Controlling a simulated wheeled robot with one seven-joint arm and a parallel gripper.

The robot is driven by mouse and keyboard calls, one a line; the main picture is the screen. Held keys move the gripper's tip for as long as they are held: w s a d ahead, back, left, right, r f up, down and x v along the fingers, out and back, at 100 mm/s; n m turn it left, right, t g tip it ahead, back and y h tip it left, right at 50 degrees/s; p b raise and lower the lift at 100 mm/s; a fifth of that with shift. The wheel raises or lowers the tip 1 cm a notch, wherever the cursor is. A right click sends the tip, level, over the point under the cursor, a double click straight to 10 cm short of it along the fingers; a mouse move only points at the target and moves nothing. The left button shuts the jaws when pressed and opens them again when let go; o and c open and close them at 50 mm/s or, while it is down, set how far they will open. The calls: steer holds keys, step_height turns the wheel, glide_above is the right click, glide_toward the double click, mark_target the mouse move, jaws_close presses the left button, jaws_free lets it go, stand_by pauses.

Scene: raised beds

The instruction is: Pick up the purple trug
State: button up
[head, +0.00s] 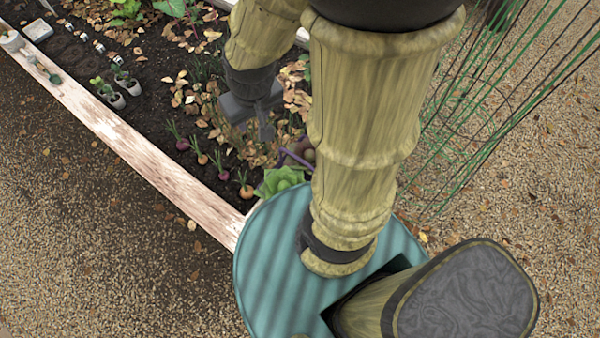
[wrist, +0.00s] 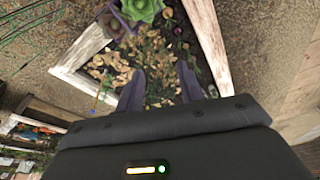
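The purple trug (head: 295,157) shows only in part in the head view, at the near corner of the raised bed, mostly hidden behind my arm. In the wrist view the trug (wrist: 124,22) is at the top, beside a green leafy head (wrist: 143,9), with brown things in it. My gripper (wrist: 160,68) is open, with nothing between its two fingers, above leaf-covered soil. In the head view my gripper (head: 252,112) is over the bed, farther in than the trug and apart from it.
The wooden bed edge (head: 150,155) runs diagonally along the left. Onions and radishes (head: 182,144) lie on the soil, with small pots (head: 113,97) farther back. Green wire hoops (head: 480,110) stand at the right. Gravel at the left is clear.

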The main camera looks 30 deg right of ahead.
steer(key=w+a+f+m+t+h+b, duration=0.1)
steer(key=w+a+f+m+b, duration=0.1)
steer(key=w+f+b, duration=0.55)
steer(key=w+a+f+m+t+b, duration=0.1)
steer(key=w+f+m+b, duration=0.2)
steer(key=f, duration=0.8)
steer(key=w+a+f+m+t+h+b, duration=0.15)
steer(key=w+f+b, duration=0.25)
steer(key=w+f, duration=0.4)
steer(key=m+h+b, duration=0.6)
steer(key=h+b, duration=0.1)
steer(key=b, duration=0.5)
glide_above(269, 175)
steer(key=w+a, duration=0.3)
steer(key=a, duration=0.2)
step_height(269, 175, down, 26)
steer(key=s+f+h, duration=0.1)
steer(key=s+d+f+m+g+h+b, duration=0.1)
steer(key=f, duration=0.1)
steer(key=s+f+h+b, duration=0.1)
steer(key=shift+s+d+f, duration=0.15)
steer(key=shift+s+d, duration=0.15)
steer(key=shift+s, duration=0.05)
steer(key=shift+s+d+m+g, duration=0.1)
steer(key=shift+s+m+g, duration=0.1)
steer(key=shift+m+g, duration=0.05)
steer(key=shift+d, duration=0.1)
